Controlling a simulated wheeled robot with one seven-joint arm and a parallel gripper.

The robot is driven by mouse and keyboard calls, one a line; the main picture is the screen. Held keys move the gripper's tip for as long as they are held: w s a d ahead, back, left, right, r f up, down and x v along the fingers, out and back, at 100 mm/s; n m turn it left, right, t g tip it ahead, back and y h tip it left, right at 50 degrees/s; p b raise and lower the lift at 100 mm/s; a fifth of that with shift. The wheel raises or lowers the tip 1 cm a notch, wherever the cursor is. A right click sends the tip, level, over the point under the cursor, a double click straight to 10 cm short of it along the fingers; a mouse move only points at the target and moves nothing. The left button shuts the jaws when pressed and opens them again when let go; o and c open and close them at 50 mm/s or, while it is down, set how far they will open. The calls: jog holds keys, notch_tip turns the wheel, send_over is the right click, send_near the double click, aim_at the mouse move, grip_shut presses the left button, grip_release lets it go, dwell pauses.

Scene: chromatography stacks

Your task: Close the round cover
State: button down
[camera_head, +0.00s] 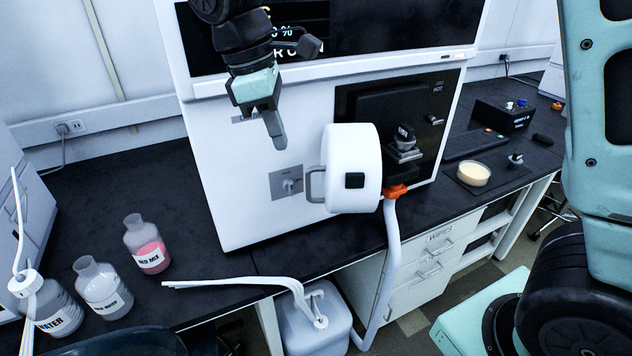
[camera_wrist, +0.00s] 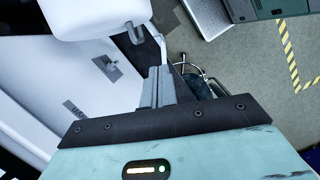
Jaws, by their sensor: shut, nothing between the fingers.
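The round cover (camera_head: 352,150) is a thick white disc-like door with a grey loop handle on its left side. It stands swung open, out from the dark panel (camera_head: 366,92) on the front of the white instrument. My gripper (camera_head: 277,143) is shut and empty, pointing down in front of the instrument, left of and apart from the cover. In the wrist view, the shut fingers (camera_wrist: 158,78) point up toward the white cover (camera_wrist: 95,15), whose lower edge and handle show at the top.
The white instrument (camera_head: 225,190) fills the middle of the black bench. Bottles stand at the left, including one with red liquid (camera_head: 146,243). A white hose (camera_head: 393,260) hangs below the cover. White tubes (camera_head: 235,284) rise from a jug (camera_head: 318,320) in front of the bench.

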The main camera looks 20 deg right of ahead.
jog(key=s+d+f+p, duration=0.2)
jog(key=d+f, duration=0.4)
jog(key=f, duration=0.3)
jog(key=shift+f+p, duration=0.3)
jog(key=shift+p, duration=0.3)
jog(key=shift+s, duration=0.15)
